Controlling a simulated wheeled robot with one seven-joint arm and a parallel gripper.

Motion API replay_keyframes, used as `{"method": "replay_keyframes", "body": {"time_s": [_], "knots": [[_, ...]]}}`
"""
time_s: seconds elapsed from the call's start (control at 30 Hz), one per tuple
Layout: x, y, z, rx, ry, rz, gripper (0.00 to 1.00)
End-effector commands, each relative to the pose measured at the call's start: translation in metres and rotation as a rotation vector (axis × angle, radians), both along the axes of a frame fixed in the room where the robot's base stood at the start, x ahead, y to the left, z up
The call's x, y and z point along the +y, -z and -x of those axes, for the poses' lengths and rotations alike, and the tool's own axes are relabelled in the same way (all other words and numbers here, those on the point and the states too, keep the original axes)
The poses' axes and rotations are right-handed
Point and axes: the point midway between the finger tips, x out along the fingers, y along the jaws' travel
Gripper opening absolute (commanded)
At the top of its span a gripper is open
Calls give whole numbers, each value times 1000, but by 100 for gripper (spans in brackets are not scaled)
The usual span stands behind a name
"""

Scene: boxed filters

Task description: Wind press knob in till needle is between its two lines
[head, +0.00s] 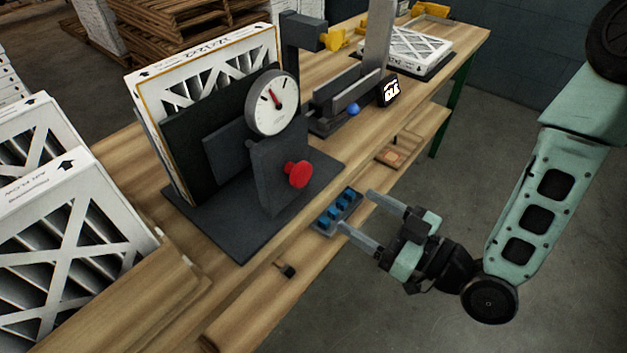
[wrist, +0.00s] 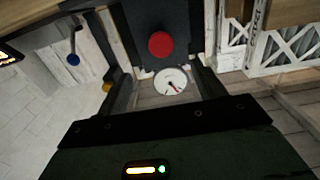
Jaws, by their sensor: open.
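The press is a dark fixture (head: 265,185) on the bench, with a round red knob (head: 298,174) on its front face. The knob also shows in the wrist view (wrist: 161,44). Above the knob in the head view is a white round dial (head: 272,103), whose red needle points to the upper left. The dial shows in the wrist view too (wrist: 171,81), but its two lines are too small to tell. A framed filter (head: 205,70) stands upright in the press. My gripper (head: 357,211) is open and empty, in front of the bench, right of and apart from the knob.
A small tray of blue pieces (head: 338,211) lies by my fingertips. Several filters (head: 60,220) stand at left. The floor (head: 480,170) beside the bench is clear.

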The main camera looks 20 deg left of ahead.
Motion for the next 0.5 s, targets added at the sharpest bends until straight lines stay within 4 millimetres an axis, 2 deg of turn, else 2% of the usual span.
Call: {"method": "replay_keyframes", "body": {"time_s": [0.03,0.3,0.5], "knots": [[10,-6,-3,-1,-2,-3,68],[61,-6,-24,-1,0,-2,68],[92,-4,-38,1,0,-1,68]]}}
